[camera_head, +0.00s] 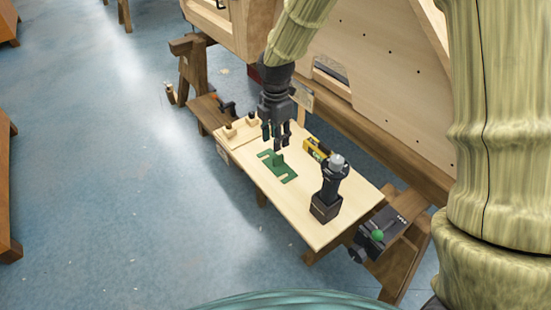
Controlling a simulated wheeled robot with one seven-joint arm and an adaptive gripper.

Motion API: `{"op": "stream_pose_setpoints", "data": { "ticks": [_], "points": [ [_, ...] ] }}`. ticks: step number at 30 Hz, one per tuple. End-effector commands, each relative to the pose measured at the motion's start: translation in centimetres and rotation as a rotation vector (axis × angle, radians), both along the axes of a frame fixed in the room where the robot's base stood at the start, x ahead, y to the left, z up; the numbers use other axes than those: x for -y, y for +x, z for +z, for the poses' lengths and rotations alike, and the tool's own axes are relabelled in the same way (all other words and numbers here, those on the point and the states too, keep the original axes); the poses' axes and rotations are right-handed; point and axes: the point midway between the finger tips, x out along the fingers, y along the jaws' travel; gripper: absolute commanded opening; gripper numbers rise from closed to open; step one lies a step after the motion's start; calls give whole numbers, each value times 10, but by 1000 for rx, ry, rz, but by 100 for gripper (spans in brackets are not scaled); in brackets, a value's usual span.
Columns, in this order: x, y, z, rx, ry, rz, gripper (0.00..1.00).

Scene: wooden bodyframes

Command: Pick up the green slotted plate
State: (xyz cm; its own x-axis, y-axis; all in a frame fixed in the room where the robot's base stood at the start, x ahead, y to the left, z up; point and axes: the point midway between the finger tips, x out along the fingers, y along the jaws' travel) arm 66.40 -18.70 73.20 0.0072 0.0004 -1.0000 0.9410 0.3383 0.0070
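The green slotted plate (278,169) lies on the pale wooden bench top. It is flat with slots cut in from its edges, and a small green upright part stands near its far side. My gripper (275,141) points down just above the far part of the plate. Its dark fingers look spread apart, with nothing visible between them. The fingertips are close to the upright green part, and I cannot tell whether they touch it.
On the bench top (329,230), a dark upright device (328,188) on a brown block stands right of the plate. A yellow and black item (316,149) lies behind. Small wooden blocks (240,127) sit at the left end. A large wooden frame (385,75) rises behind the bench.

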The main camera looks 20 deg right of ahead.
Motion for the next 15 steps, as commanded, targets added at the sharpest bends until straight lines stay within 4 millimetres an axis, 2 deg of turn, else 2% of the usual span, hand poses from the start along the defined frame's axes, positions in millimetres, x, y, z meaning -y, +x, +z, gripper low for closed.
{"op": "stream_pose_setpoints", "data": {
  "ticks": [1, 6, 15],
  "points": [
    [0, 0, -10, -4, -1, 0, 36],
    [1, 1, -35, -6, -1, 0, 36],
    [1, 2, -54, -4, 0, 2, 36]
  ]
}}
